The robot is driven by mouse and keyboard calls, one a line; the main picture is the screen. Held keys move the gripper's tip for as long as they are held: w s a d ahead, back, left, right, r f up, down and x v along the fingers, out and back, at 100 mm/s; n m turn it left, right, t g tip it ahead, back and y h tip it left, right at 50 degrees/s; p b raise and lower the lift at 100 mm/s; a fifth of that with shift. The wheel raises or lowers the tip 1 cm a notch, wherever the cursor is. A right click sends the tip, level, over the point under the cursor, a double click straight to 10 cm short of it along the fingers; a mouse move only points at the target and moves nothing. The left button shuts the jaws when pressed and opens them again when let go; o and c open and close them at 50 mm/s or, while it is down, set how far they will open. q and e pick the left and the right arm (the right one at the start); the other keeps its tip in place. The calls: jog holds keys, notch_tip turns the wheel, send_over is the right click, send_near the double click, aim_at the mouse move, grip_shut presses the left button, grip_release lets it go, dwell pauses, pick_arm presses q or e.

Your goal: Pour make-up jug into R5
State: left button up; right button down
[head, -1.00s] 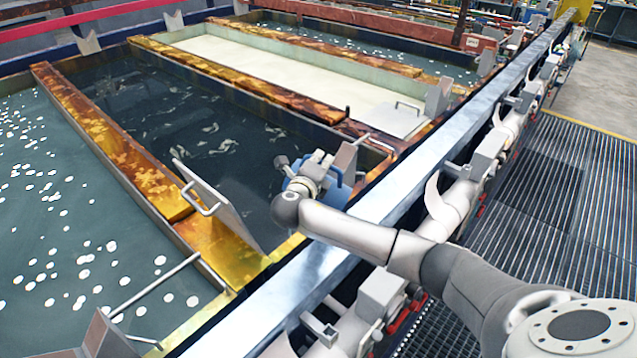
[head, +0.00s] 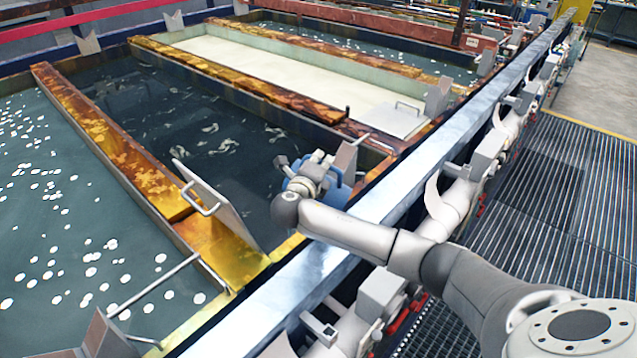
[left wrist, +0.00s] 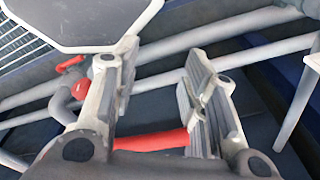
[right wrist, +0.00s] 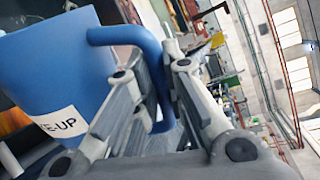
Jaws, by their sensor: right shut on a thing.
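My right gripper (head: 312,172) reaches over the near end of a dark tank (head: 190,120) with pale streaks on its liquid. It is shut on the handle of the blue make-up jug (head: 335,192). In the right wrist view the jug (right wrist: 70,65) shows a white label ending in "E-UP", and its blue handle runs between the fingers (right wrist: 155,105). The jug looks tilted against the room behind it. Its mouth and any stream are hidden. No R5 mark is readable. My left gripper (left wrist: 160,90) shows only in the left wrist view, fingers apart and empty.
A tank with white spots (head: 60,220) lies left, and a pale cream tank (head: 270,70) lies beyond. A tilted plate with a handle (head: 215,205) stands left of the jug. A metal rail (head: 400,190) runs along the front. A red bar (left wrist: 150,141) crosses behind my left fingers.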

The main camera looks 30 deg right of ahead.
jog(key=shift+w+a+f+n, duration=0.5)
jog(key=shift+w+a+n, duration=0.15)
jog(key=shift+w+n, duration=0.15)
dwell(0.8)
jog(key=shift+w+a+r+n+g, duration=0.15)
jog(key=shift+w+a+n+g, duration=0.15)
jog(key=shift+w+a+n, duration=0.35)
jog(key=shift+w, duration=0.2)
dwell(0.9)
jog(key=shift+s+d+r+m, duration=0.15)
jog(key=shift+s+d+m, duration=0.45)
jog(key=shift+s+m, duration=0.15)
jog(key=shift+s+d+r+m, duration=0.1)
jog(key=shift+s+d+m, duration=0.5)
jog(key=shift+s, duration=0.15)
